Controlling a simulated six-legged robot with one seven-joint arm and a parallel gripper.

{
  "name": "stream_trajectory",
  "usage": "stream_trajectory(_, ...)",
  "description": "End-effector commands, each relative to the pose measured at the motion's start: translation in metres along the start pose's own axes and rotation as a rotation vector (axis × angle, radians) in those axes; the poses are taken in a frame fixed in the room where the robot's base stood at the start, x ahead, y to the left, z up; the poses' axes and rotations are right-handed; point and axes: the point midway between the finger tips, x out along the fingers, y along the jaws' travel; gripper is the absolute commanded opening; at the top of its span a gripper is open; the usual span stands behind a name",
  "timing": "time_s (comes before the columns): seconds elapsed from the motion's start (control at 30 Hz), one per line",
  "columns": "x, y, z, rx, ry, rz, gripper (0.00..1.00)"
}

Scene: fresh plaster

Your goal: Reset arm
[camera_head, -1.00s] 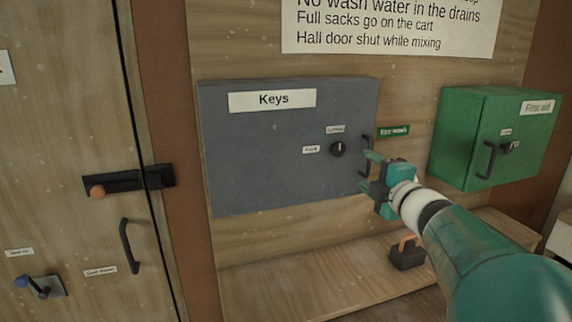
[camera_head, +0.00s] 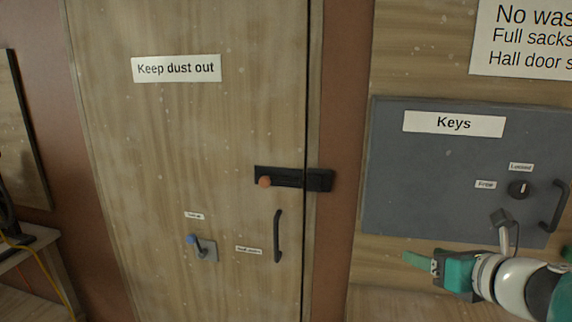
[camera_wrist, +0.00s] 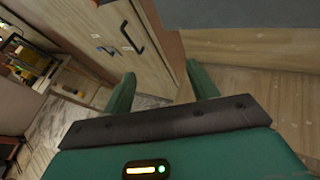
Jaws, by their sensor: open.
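My gripper (camera_head: 420,260) is in the lower right of the head view, below the grey Keys cabinet (camera_head: 440,190), pointing left. Its green fingers are apart with nothing between them in the wrist view (camera_wrist: 162,86). The cabinet is shut; its black handle (camera_head: 554,207) is at the right edge, with a dark knob (camera_head: 518,189) beside the labels "Free" and "Locked". My gripper is apart from the handle.
Left of the cabinet is a shut wooden door (camera_head: 170,130) with a black sliding bolt (camera_head: 290,179), a pull handle (camera_head: 278,235) and a blue-tipped lever (camera_head: 202,246). A bench with a yellow cable (camera_head: 35,255) stands at far left. A sign (camera_head: 525,40) hangs above the cabinet.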

Motion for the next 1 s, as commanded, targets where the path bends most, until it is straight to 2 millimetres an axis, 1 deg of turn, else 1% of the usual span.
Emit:
stream_trajectory(0.03,0.006,0.025,-0.012,-0.199,0.060,0.049,0.58)
stream_trajectory(0.07,0.008,0.036,-0.020,-0.323,0.094,0.077,0.58)
stream_trajectory(0.1,0.011,0.052,-0.030,-0.490,0.136,0.117,0.58)
stream_trajectory(0.17,0.012,0.072,-0.047,-0.743,0.191,0.182,0.58)
stream_trajectory(0.2,0.013,0.084,-0.058,-0.913,0.224,0.230,0.58)
stream_trajectory(0.27,0.011,0.100,-0.075,-1.167,0.266,0.307,0.58)
stream_trajectory(0.3,0.009,0.110,-0.085,-1.338,0.288,0.361,0.58)
stream_trajectory(0.37,0.005,0.122,-0.100,-1.592,0.317,0.447,0.58)
stream_trajectory(0.4,0.003,0.128,-0.109,-1.762,0.332,0.507,0.58)
stream_trajectory(0.43,0.000,0.132,-0.116,-1.890,0.342,0.553,0.58)
stream_trajectory(0.47,-0.003,0.135,-0.122,-2.017,0.350,0.602,0.58)
stream_trajectory(0.5,-0.006,0.139,-0.130,-2.181,0.358,0.668,0.58)
stream_trajectory(0.6,-0.015,0.143,-0.144,-2.541,0.370,0.824,0.58)
stream_trajectory(0.7,-0.020,0.144,-0.151,-2.790,0.373,0.945,0.58)
stream_trajectory(0.8,-0.023,0.143,-0.154,-2.916,0.375,1.014,0.58)
stream_trajectory(1.0,-0.024,0.142,-0.154,-2.941,0.376,1.028,0.58)
